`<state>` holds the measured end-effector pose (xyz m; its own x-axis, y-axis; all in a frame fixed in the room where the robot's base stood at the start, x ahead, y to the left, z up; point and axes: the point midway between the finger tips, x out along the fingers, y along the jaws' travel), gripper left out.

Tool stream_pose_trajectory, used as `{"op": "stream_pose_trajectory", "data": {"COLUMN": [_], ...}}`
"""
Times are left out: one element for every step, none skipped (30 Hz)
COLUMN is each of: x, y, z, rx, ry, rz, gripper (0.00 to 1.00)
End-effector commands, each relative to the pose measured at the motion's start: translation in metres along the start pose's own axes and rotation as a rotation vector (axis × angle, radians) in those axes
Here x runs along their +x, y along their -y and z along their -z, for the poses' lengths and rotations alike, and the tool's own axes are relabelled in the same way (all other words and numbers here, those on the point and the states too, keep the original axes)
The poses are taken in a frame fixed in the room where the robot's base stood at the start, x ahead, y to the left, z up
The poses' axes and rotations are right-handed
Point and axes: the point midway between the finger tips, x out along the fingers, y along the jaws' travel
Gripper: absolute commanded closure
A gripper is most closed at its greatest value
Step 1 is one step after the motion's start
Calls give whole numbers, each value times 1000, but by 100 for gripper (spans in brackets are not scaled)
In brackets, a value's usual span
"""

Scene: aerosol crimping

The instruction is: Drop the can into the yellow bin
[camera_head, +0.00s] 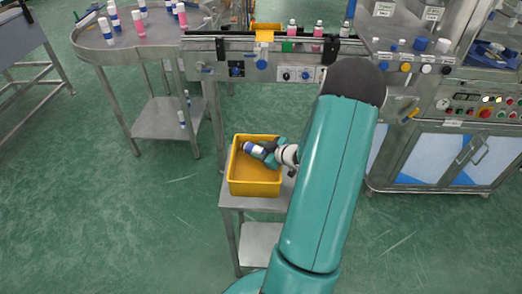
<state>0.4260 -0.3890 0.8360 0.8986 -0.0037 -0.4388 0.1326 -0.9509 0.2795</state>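The yellow bin (254,187) stands on a small steel side table below the conveyor, left of my arm. My gripper (267,153) reaches in from the right over the far part of the bin. A white and blue can (254,149) lies tilted on its side at my gripper's fingers, above the bin's opening. The fingers appear closed around the can, but they are small in this view. The visible part of the bin's floor looks empty.
The small steel table (262,238) holds the bin. A conveyor (212,40) with several cans runs behind it. A round steel table (103,42) with more cans stands at the upper left. A machine cabinet (416,160) stands on the right. Green floor is free at the lower left.

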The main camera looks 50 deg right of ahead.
Motion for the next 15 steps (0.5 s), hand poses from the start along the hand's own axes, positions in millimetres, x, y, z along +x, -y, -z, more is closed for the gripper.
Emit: {"op": "stream_pose_trajectory", "data": {"x": [0,0,-1,-1,-1,-1,-1,-1,-1,-2,-2,-2,-3,-4,-5], "y": [5,6,6,6,6,6,6,6,6,6,6,6,5,5,4], "z": [-10,-10,-11,-11,-11,-12,-12,-12,-12,-12,-12,-11,-10,-9,-6], "rx": [20,20,21,22,22,23,24,24,25,25,25,25,25,25,26], "ry": [19,20,21,21,22,22,22,23,23,23,24,24,24,24,24], "rz": [6,6,6,6,6,6,6,6,6,6,6,6,6,5,4], "gripper": [51,45,38,38,38,38,38,38,38,38,38,38,38,38,38]}}
